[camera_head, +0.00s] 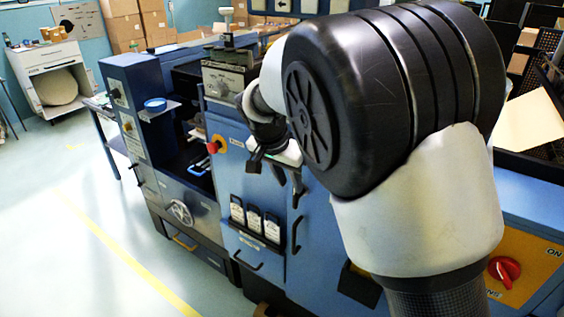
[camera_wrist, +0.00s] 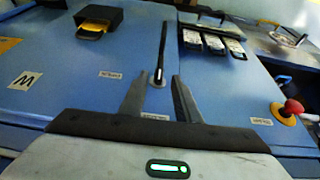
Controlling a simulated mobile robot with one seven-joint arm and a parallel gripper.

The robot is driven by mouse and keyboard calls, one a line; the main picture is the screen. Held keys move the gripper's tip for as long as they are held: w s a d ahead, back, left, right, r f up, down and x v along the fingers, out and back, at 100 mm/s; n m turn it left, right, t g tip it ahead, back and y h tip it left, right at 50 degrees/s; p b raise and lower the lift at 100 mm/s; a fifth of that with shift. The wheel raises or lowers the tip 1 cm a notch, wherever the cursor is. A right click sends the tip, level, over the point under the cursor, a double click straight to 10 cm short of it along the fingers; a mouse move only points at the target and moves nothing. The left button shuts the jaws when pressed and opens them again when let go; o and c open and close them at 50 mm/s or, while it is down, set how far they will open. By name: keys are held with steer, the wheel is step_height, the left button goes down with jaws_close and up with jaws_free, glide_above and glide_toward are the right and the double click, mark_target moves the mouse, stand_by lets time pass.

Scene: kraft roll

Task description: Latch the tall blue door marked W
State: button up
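The blue door marked W (camera_wrist: 60,100) fills the left of the wrist view, with its white letter label (camera_wrist: 25,80) seen turned around. A long dark handle (camera_wrist: 162,50) with a pale lower end runs up the blue front in the wrist view. My gripper (camera_wrist: 159,76) is open, its two fingers apart on either side of the handle's near end. I cannot tell whether they touch it. In the head view my gripper (camera_head: 270,168) is at the blue cabinet front, partly hidden by my arm. My arm also hides much of the door there.
Several white-labelled packs (camera_wrist: 212,42) sit in a holder beside the handle. A red knob (camera_wrist: 290,108) sticks out at right, and a black box with a yellow part (camera_wrist: 92,28) at upper left. Open floor (camera_head: 80,240) lies left of the machine in the head view.

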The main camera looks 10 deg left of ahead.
steer(key=v, duration=0.8)
steer(key=shift+r, duration=0.3)
